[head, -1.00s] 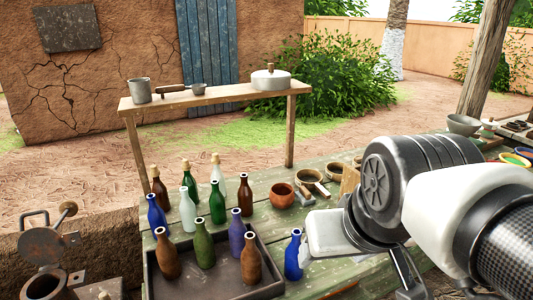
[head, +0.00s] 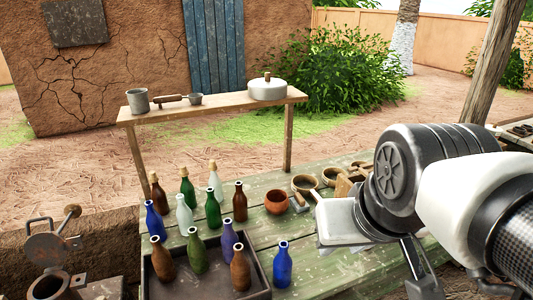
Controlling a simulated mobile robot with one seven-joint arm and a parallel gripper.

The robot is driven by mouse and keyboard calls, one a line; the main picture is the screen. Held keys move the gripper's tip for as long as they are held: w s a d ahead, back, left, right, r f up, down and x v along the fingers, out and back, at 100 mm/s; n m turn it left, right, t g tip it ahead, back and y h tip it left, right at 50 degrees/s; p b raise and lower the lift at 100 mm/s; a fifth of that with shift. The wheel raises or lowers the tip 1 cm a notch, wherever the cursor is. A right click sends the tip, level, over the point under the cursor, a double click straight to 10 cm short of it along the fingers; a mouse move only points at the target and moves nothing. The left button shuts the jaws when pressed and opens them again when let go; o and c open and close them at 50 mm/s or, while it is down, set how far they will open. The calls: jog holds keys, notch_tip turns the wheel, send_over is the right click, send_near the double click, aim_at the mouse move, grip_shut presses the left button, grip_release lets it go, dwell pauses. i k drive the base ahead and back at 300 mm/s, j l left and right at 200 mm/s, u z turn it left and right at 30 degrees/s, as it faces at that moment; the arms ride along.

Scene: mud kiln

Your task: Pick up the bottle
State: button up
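Several bottles stand upright on the green plank table, and the task does not say which one is meant. A blue bottle (head: 283,266) stands alone right of the dark tray (head: 262,293). In the tray are a brown bottle (head: 162,259), a green one (head: 197,252), a purple one (head: 229,240) and another brown one (head: 240,270). Behind the tray stand more bottles, including a blue one (head: 155,222), a white one (head: 184,216) and corked ones. My gripper (head: 415,268) is at lower right, apart from the bottles. My arm partly hides it, and its opening is unclear.
A raised plank shelf (head: 215,104) at the back bears a mug (head: 138,101) and a lidded pot (head: 268,89). A terracotta bowl (head: 276,202) and shallow bowls (head: 305,186) stand behind my arm's left side. Some table is clear right of the lone blue bottle.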

aim_at(282, 262)
jog(key=l+u, duration=0.25)
jog(key=u, duration=0.15)
jog(key=l+u, duration=0.25)
jog(key=u, duration=1)
